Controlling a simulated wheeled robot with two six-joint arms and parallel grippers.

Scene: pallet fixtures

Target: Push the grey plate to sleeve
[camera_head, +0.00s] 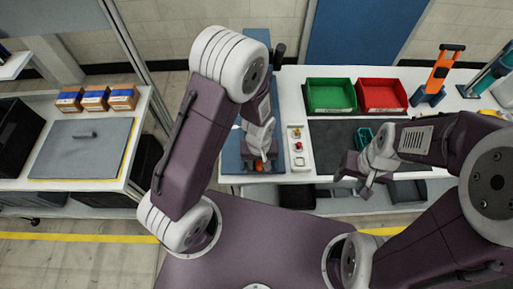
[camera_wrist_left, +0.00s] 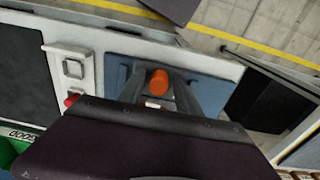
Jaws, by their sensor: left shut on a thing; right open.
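A flat grey plate (camera_head: 75,152) with a raised handle lies on the left bench. My left gripper (camera_head: 260,163) is far to its right, above a blue fixture (camera_head: 230,158) at the front of the middle bench. It is shut on an orange knob, which shows between the fingers in the left wrist view (camera_wrist_left: 157,80). The fingers partly hide what the knob joins onto. My right gripper (camera_head: 362,182) is open and empty in front of the middle bench. I cannot make out for sure which part is the sleeve.
A white button box (camera_head: 298,160) stands right beside the left gripper. Green (camera_head: 331,95) and red (camera_head: 382,95) bins stand behind a dark mat (camera_head: 335,135), with a small teal container (camera_head: 363,137) on it. Small boxes (camera_head: 95,100) stand behind the grey plate.

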